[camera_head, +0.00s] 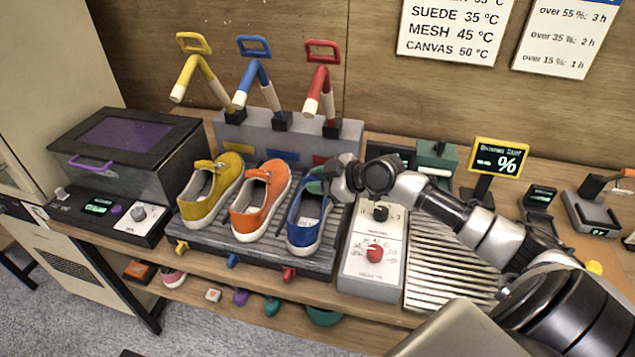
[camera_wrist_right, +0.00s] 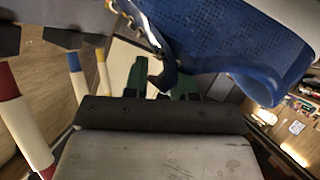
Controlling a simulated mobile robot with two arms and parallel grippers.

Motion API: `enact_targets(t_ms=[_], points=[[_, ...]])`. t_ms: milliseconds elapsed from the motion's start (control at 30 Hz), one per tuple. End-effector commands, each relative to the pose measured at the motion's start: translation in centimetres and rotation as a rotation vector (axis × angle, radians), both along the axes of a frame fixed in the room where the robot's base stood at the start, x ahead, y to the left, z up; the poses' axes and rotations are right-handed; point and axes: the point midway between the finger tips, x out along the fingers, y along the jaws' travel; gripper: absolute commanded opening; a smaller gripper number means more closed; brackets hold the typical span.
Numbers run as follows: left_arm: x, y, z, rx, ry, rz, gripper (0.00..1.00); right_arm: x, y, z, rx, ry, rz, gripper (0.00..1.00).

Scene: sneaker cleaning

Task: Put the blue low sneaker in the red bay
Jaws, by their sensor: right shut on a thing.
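The red bay is the rack's right bay, marked by a red peg (camera_head: 289,273) in front and a red hose (camera_head: 319,92) behind. The sneaker is over this bay; I cannot tell whether its sole touches the rack. My left gripper is not in view.
An orange sneaker (camera_head: 260,205) and a yellow sneaker (camera_head: 209,192) occupy the other bays. A white control box (camera_head: 370,268) with a red knob stands close on the right, then a ribbed metal tray (camera_head: 452,268). A dark lidded box (camera_head: 125,150) stands left.

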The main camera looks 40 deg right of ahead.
Motion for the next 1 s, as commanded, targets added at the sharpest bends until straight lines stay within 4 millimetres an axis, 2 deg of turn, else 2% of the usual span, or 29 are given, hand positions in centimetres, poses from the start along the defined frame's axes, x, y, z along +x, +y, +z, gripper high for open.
enact_targets(t_ms=[700,733,900,1000], points=[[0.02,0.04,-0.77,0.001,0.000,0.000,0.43,0.03,-0.01,-0.68,0.000,-0.003,-0.001,0.00],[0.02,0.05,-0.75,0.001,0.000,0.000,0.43,0.03,-0.01,-0.66,0.000,-0.003,-0.001,0.27],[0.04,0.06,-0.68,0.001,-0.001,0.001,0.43,0.02,-0.01,-0.63,-0.001,-0.002,-0.001,0.53],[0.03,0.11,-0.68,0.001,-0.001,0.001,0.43,0.02,-0.01,-0.65,0.000,-0.002,0.000,0.56]])
